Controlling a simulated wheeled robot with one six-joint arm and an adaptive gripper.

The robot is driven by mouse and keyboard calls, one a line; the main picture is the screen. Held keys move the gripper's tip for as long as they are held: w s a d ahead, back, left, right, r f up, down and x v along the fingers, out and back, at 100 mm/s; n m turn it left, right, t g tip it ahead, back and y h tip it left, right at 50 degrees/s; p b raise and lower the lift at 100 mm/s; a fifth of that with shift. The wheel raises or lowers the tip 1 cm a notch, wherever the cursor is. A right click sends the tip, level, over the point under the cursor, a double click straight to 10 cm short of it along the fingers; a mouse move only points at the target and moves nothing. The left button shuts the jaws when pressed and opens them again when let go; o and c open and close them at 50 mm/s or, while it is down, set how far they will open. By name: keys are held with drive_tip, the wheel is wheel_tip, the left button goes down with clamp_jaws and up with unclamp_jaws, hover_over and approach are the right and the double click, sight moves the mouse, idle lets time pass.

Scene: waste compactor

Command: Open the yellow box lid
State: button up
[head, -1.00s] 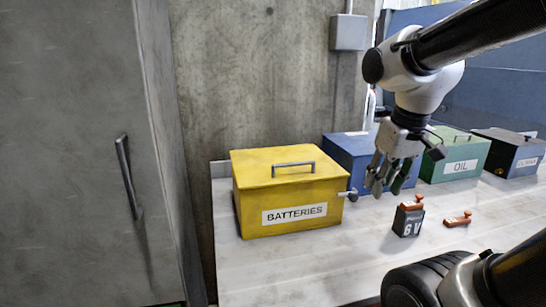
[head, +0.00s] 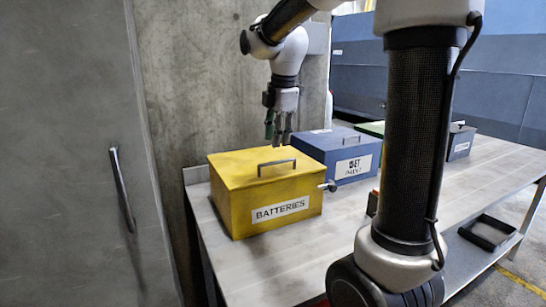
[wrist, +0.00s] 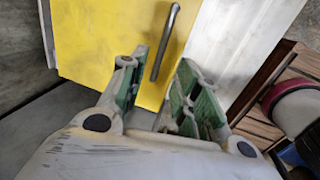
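The yellow box (head: 227,203) labelled BATTERIES stands on the workbench with its yellow lid (head: 232,170) closed. A grey bar handle (head: 277,167) is on top of the lid, and a metal knob (head: 328,186) sticks out of the right side. My gripper (head: 279,143) points down above the back right part of the lid, clear of the handle. In the wrist view my gripper (wrist: 160,85) has its green-padded fingers apart, with nothing between them. The handle (wrist: 165,42) shows beyond the fingertips, over the yellow lid (wrist: 100,45).
A blue box (head: 310,150) stands right behind the yellow box, with a green box (head: 370,129) and a dark box (head: 461,142) farther back. My arm hides part of the bench (head: 265,265). A black tray (head: 489,232) is at the lower right. A grey door handle (head: 122,188) is at left.

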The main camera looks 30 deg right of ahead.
sight(276, 162)
drive_tip(key=f, duration=0.3)
drive_tip(key=w+f, duration=0.1)
drive_tip(key=f, duration=0.3)
drive_tip(key=shift+w, duration=0.15)
clamp_jaws()
drive_tip(key=shift+r, duration=0.1)
